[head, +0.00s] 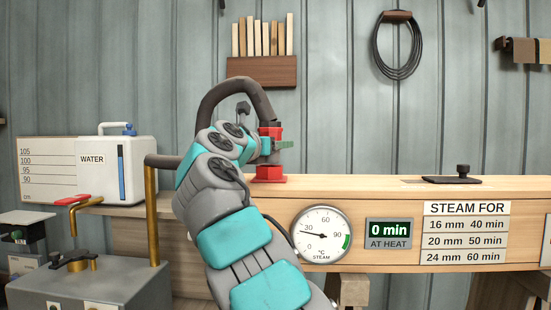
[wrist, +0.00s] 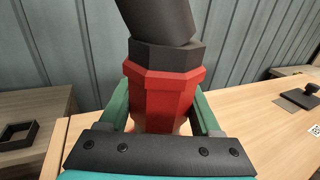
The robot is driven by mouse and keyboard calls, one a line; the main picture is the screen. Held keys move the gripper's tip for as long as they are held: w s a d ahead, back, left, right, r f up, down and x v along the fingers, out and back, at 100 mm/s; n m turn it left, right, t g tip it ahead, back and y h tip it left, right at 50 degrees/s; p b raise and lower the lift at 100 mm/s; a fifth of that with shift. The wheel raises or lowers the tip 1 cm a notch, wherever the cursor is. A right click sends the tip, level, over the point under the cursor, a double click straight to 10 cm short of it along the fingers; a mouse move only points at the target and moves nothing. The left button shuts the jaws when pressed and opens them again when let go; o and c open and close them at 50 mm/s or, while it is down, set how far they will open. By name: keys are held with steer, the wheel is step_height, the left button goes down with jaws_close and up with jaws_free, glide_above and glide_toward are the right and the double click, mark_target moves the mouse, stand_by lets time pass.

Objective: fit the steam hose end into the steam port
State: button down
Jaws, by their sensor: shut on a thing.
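The red steam hose end (head: 270,132) stands roughly upright above the wooden steam box, with the dark hose (head: 228,86) arching into its top from the left. In the wrist view the hose end (wrist: 165,92) is a red faceted fitting under a black collar. My gripper (head: 284,144) is shut on it, its green fingers (wrist: 206,112) on either side. A red flanged steam port (head: 270,179) is on the box top directly below.
The steam box (head: 380,190) bears a dial (head: 320,234) and a display (head: 389,232) reading 0 min. A black clamp plate (head: 452,179) lies on its top at right. A brass pipe (head: 153,215) and white water container (head: 128,170) stand at left. The box top right of the port is mostly clear.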

mark_target(274, 157)
step_height(274, 157, down, 4)
steer(key=shift+r+b, duration=0.15)
steer(key=shift+b, duration=1)
steer(key=shift+r, duration=0.15)
steer(key=shift+c, duration=0.4)
jaws_free()
steer(key=shift+s+a, duration=0.15)
steer(key=shift+s, duration=0.15)
steer(key=v, duration=1.1)
steer(key=shift+s+a, duration=0.1)
steer(key=shift+s, duration=0.1)
